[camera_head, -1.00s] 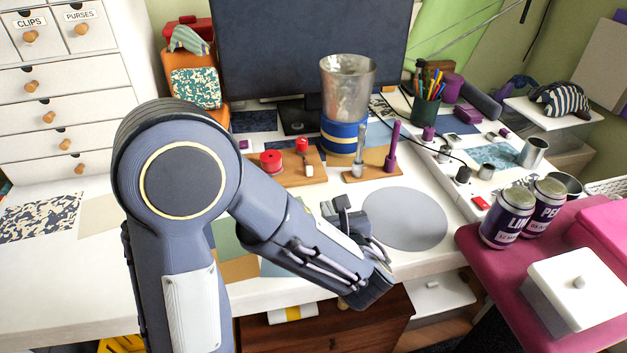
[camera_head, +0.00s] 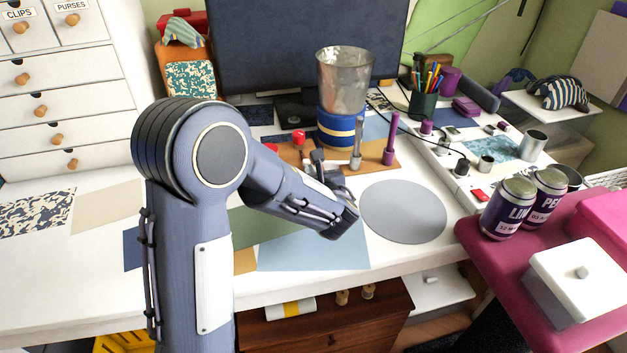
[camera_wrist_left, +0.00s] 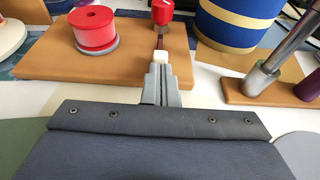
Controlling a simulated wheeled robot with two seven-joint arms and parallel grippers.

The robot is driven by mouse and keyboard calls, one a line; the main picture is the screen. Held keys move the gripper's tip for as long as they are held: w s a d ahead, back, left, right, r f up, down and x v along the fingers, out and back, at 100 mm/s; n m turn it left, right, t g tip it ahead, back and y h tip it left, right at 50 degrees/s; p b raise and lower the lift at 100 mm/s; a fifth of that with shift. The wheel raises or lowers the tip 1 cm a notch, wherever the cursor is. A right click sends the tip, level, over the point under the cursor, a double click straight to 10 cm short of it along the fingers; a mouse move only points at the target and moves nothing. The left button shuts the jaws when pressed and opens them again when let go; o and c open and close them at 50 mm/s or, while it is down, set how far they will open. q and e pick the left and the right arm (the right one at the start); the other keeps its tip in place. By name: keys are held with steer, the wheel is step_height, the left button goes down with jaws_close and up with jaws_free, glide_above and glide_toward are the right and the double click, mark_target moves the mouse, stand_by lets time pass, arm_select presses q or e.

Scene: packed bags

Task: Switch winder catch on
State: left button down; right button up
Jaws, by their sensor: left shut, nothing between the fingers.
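The winder is a brown board (camera_wrist_left: 110,62) with a red spool (camera_wrist_left: 93,28) on its left. A red knob (camera_wrist_left: 162,10) stands to the right of the spool, with a dark strip and a small white block (camera_wrist_left: 160,58) in front of it. These look like the catch; its on or off position cannot be told. My left gripper (camera_wrist_left: 160,72) is shut and empty, its tips at the white block by the board's front edge. Whether they touch is unclear. In the head view the gripper (camera_head: 318,158) is at the board, the red knob (camera_head: 298,138) shows behind, and my arm hides the spool.
A second board (camera_head: 380,152) with a metal post (camera_head: 357,145) and a purple post (camera_head: 391,140) stands close on the right. A grey round mat (camera_head: 403,212) lies clear at front right.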

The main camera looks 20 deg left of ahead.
arm_select(q)
steer(key=shift+w, duration=0.1)
steer(key=shift+w+a, duration=0.85)
steer(key=shift+w, duration=0.15)
steer(key=shift+w+a, duration=0.1)
steer(key=shift+w, duration=0.05)
steer(key=shift+r, duration=0.1)
arm_select(e)
steer(key=shift+s+f, duration=0.1)
steer(key=shift+f, duration=0.1)
